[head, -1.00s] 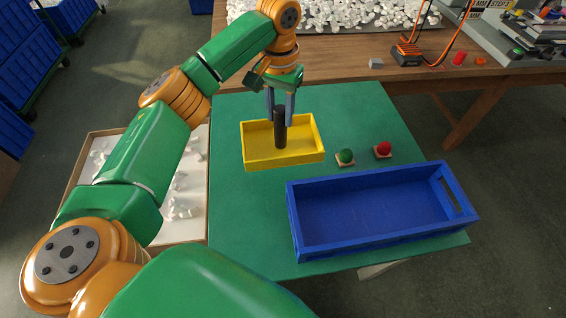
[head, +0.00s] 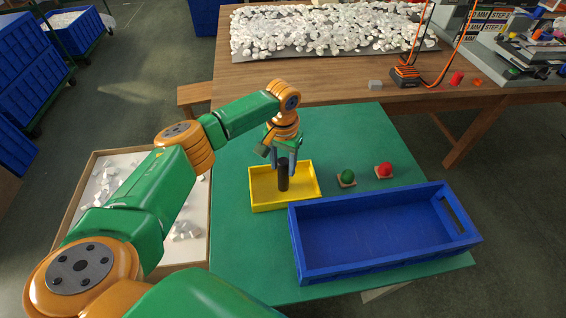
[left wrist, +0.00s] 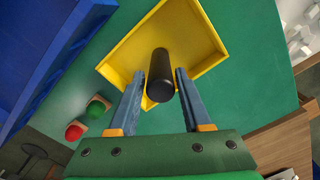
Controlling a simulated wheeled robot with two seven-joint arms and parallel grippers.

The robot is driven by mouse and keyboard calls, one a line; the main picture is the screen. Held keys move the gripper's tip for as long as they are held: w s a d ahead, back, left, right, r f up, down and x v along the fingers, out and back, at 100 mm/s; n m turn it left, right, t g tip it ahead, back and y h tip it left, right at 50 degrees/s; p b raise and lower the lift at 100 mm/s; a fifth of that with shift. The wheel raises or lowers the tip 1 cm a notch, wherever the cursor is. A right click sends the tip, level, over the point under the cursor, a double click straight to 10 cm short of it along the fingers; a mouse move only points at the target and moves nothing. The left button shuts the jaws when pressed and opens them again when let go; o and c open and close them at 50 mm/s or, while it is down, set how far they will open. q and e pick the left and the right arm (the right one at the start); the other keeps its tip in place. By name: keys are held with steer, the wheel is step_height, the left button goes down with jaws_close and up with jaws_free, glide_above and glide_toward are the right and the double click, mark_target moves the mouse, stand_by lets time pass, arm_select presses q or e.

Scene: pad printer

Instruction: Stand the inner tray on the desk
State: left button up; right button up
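The yellow inner tray (head: 256,204) is level over the left back part of the green desk (head: 235,258). It looks at or very near the desk surface; I cannot tell whether its base touches. A dark upright handle (head: 283,184) rises from its middle. My left gripper (head: 283,168) points down with one finger on each side of the handle and looks shut on it. In the left wrist view, the handle (left wrist: 161,80) stands between the fingertips, with the tray (left wrist: 198,45) beyond. My right gripper is not in view.
A blue open box (head: 380,264) stands on the desk to the right. A green button (head: 347,178) and a red button (head: 384,170) lie behind it. A carton with white parts (head: 88,228) is at left. The desk's front left is clear.

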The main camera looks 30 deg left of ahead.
arm_select(q)
steer(key=shift+o, duration=0.8)
steer(key=shift+r, duration=0.1)
step_height(320, 180, up, 12)
